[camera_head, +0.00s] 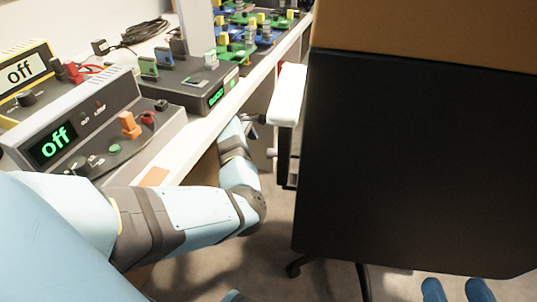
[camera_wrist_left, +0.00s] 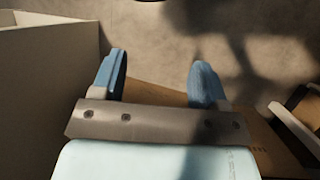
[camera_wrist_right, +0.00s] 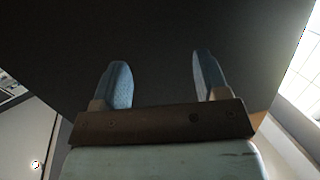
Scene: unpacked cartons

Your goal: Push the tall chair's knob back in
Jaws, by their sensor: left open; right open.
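The tall chair's broad black back (camera_head: 415,160) fills the right of the head view, with a tan part above it. A white armrest (camera_head: 287,95) on a black bracket is at its left side.
A white desk (camera_head: 215,125) runs along the left, with instruments reading "off" (camera_head: 60,140), a dark box (camera_head: 190,85) and colourful boards (camera_head: 250,35). A pale carton-like wall (camera_wrist_left: 45,80) is left of my left gripper.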

